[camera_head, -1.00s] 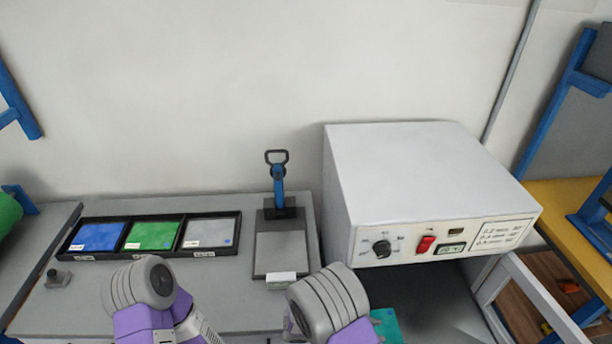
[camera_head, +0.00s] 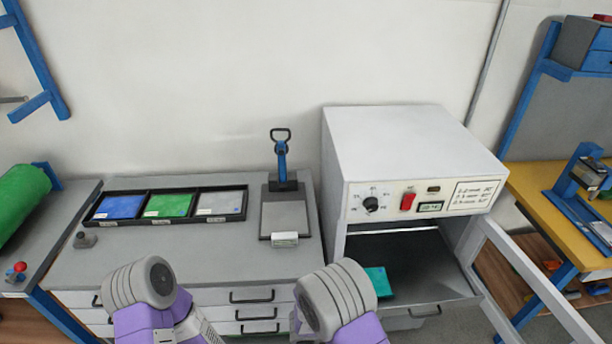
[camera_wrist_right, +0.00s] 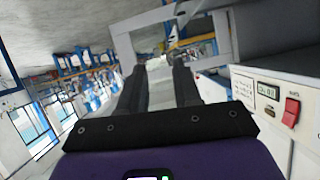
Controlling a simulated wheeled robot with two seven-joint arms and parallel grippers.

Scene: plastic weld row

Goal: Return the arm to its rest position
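My right arm (camera_head: 345,305), purple and grey, comes in at the bottom middle of the head view; its gripper is not clearly visible there. In the right wrist view my right gripper (camera_wrist_right: 160,85) shows two dark fingers apart with nothing seen held between them. My left arm (camera_head: 145,300) is at the bottom left of the head view, bent, and its gripper is out of view. Both arms are in front of the grey bench (camera_head: 160,260).
The white oven (camera_head: 410,150) has its front open, with the door frame (camera_head: 530,270) swung out to the right. A teal plate (camera_head: 378,282) lies at its opening. A black tray (camera_head: 165,218) of coloured sheets and a blue-handled press (camera_head: 285,205) stand on the bench.

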